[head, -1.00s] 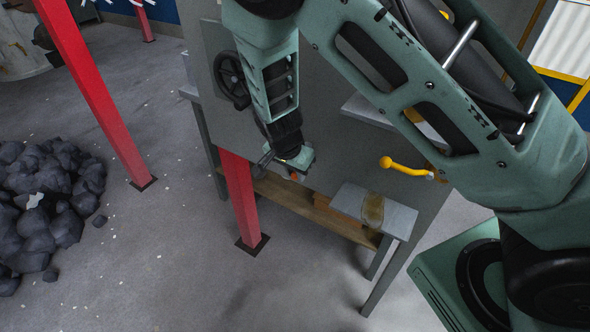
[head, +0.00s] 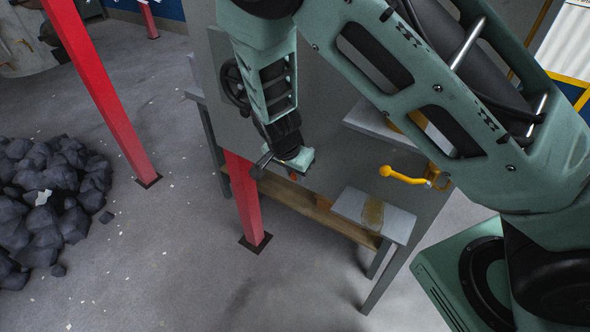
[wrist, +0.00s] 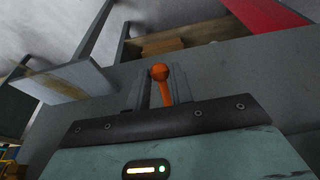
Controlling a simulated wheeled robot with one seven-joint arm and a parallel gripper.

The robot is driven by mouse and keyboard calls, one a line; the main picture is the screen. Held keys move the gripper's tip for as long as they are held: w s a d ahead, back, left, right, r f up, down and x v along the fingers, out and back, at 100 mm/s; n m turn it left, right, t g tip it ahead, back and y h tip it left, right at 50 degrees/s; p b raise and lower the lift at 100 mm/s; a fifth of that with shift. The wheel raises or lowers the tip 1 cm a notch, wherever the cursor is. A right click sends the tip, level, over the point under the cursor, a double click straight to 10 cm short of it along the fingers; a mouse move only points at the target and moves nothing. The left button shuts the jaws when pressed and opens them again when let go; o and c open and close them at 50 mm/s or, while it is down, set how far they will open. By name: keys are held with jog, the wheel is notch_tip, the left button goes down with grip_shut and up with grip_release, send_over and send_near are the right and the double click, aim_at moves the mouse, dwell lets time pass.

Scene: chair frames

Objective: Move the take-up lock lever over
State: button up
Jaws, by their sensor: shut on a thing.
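An orange lever with a round knob (wrist: 160,72) stands between the two grey fingers of my gripper (wrist: 163,92) in the wrist view. My gripper is shut on its stem, and the knob shows beyond the fingers. In the head view my gripper (head: 292,170) is at the face of the grey panel (head: 330,150), and the lever is mostly hidden there. A yellow lever (head: 403,175) sits on the panel to the right, apart from my gripper.
A black handwheel (head: 235,85) is on the panel's left part. A red post (head: 246,205) stands just below my gripper. A small grey shelf (head: 375,213) juts out at the lower right. Dark rocks (head: 45,205) lie far left, with open floor between.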

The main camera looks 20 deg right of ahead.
jog(key=shift+a+r, duration=0.15)
jog(key=shift+r, duration=0.4)
jog(key=shift+r+p, duration=1.3)
jog(key=shift+p, duration=0.15)
jog(key=shift+s, duration=0.1)
jog(key=o, duration=0.8)
jog(key=shift+o, duration=0.2)
